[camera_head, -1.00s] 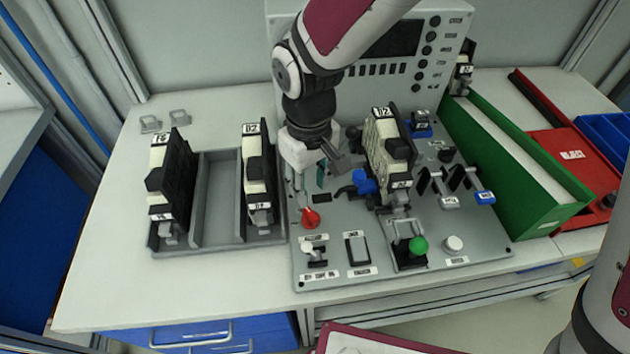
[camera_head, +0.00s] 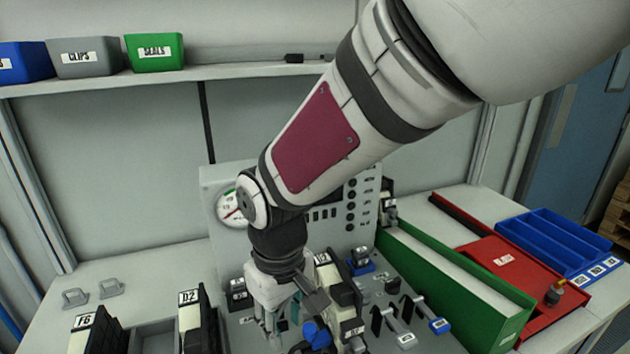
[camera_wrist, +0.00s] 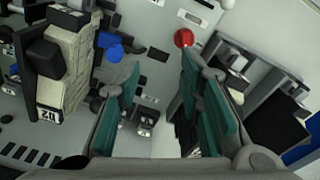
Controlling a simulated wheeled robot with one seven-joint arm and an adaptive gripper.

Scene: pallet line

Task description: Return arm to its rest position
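My arm (camera_head: 315,140) reaches down over the bench from the upper right in the head view. A red knob (camera_wrist: 183,38) shows beyond the fingertips.
A grey control box (camera_head: 215,190) with a dial stands behind the arm. A green bin (camera_head: 455,285), red tray (camera_head: 500,262) and blue tray (camera_head: 560,245) lie at right. More blocks (camera_head: 192,320) stand at left. A shelf (camera_head: 230,75) with small bins runs above.

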